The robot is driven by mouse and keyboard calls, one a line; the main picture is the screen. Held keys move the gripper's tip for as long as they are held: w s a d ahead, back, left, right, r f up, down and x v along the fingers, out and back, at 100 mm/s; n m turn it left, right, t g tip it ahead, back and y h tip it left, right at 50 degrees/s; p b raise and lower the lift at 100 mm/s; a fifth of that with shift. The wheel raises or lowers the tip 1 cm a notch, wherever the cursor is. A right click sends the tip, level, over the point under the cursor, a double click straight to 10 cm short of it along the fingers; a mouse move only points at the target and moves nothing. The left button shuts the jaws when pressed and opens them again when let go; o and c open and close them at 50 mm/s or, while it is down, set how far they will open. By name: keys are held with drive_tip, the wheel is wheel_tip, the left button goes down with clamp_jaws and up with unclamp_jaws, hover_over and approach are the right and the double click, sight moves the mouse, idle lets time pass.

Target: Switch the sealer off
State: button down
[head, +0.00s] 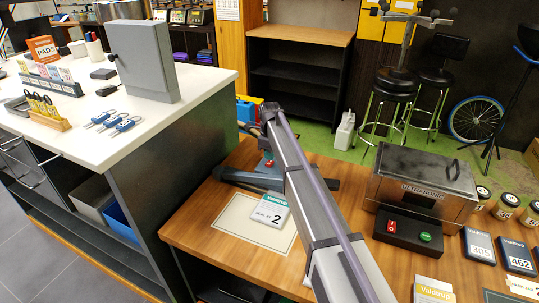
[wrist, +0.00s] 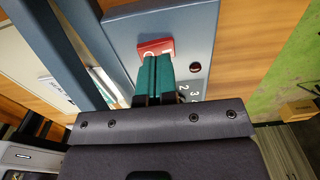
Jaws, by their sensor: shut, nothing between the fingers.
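The sealer (head: 248,179) is a blue-grey device on the wooden bench, partly hidden behind my arm in the head view. In the wrist view its blue-grey body (wrist: 196,28) fills the upper middle, with a red rocker switch (wrist: 155,46), a dark red round lamp beside it and printed numbers below. My gripper (wrist: 156,60) has teal fingers that are shut together and empty. Their tips are at the lower edge of the red switch and overlap it; I cannot tell whether they press it. In the head view the gripper is mostly hidden by my arm.
A metal ultrasonic cleaner (head: 424,182) with a red and green button box (head: 408,230) stands to the right. A card reading 2 (head: 268,211) lies on a pale mat (head: 238,229) in front of the sealer. A white-topped counter (head: 190,82) stands left.

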wheel_tip(320, 180, up, 12)
drive_tip(key=w+p, duration=0.1)
drive_tip(key=p, duration=1)
drive_tip(key=shift+w+d+r, duration=0.2)
drive_tip(key=shift+w+d, duration=0.15)
drive_tip(key=shift+d, duration=0.1)
